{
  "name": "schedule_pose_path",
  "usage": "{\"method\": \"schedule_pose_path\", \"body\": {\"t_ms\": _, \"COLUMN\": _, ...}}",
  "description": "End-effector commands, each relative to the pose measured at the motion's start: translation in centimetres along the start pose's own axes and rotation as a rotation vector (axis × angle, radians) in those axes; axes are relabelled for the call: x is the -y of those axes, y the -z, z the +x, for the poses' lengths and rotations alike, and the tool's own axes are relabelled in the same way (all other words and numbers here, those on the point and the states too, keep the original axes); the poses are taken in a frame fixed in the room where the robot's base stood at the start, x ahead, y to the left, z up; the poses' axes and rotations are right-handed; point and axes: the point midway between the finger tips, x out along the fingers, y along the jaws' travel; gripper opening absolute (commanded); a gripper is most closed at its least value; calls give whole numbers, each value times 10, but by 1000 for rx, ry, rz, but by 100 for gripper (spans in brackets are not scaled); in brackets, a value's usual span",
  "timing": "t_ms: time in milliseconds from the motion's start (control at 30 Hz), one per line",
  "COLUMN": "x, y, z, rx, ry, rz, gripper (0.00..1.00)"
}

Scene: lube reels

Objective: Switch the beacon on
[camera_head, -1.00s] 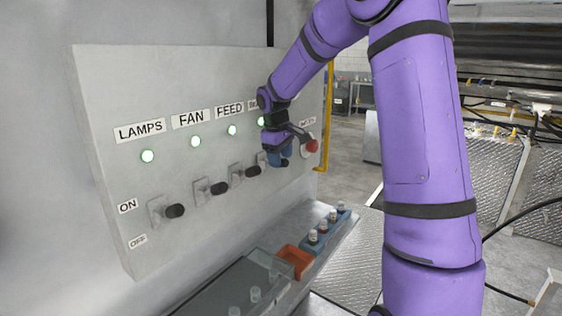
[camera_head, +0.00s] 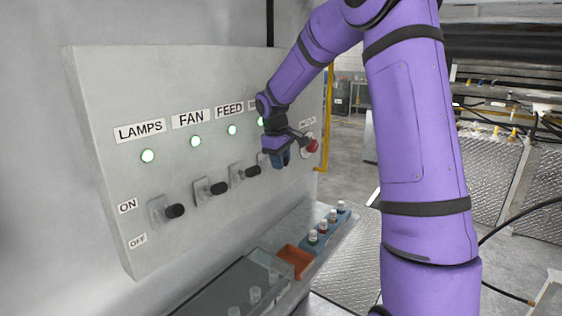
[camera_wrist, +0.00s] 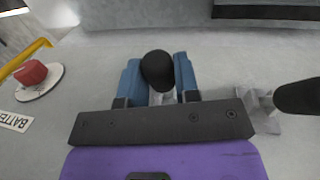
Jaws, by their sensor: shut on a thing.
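A grey panel (camera_head: 110,95) carries a row of black-handled switches under labelled lamps. My gripper (camera_head: 279,158) is at the row's far right end. Its blue fingers stand on either side of a black switch knob (camera_wrist: 158,70) in the wrist view and are shut on it. My gripper hides this switch in the head view. The label (camera_head: 252,105) beside the FEED label is mostly covered by my arm, so I cannot read it. The green lamp (camera_head: 261,121) below that label is lit and partly hidden.
The LAMPS (camera_head: 174,211), FAN (camera_head: 219,188) and FEED (camera_head: 252,171) switches lie left of my gripper. A red knob (camera_head: 312,146) is close on its right. Below are an orange tray (camera_head: 294,262) and a blue rack with several small bottles (camera_head: 332,215).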

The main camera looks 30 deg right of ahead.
Motion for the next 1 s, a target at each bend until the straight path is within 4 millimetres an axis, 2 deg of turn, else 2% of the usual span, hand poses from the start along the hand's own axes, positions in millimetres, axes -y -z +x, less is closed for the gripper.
{"method": "schedule_pose_path", "body": {"t_ms": 233, "x": -1, "y": 3, "z": -5, "rx": 89, "ry": 4, "rz": -18, "gripper": 0}}
{"method": "schedule_pose_path", "body": {"t_ms": 533, "x": -1, "y": 3, "z": -6, "rx": 94, "ry": 4, "rz": -18, "gripper": 0}}
{"method": "schedule_pose_path", "body": {"t_ms": 567, "x": -1, "y": 3, "z": -6, "rx": 94, "ry": 4, "rz": -18, "gripper": 36}}
{"method": "schedule_pose_path", "body": {"t_ms": 633, "x": -1, "y": 3, "z": -6, "rx": 93, "ry": 4, "rz": -18, "gripper": 52}}
{"method": "schedule_pose_path", "body": {"t_ms": 667, "x": -1, "y": 3, "z": -6, "rx": 93, "ry": 4, "rz": -18, "gripper": 55}}
{"method": "schedule_pose_path", "body": {"t_ms": 1000, "x": -1, "y": 4, "z": -10, "rx": 92, "ry": 3, "rz": -17, "gripper": 55}}
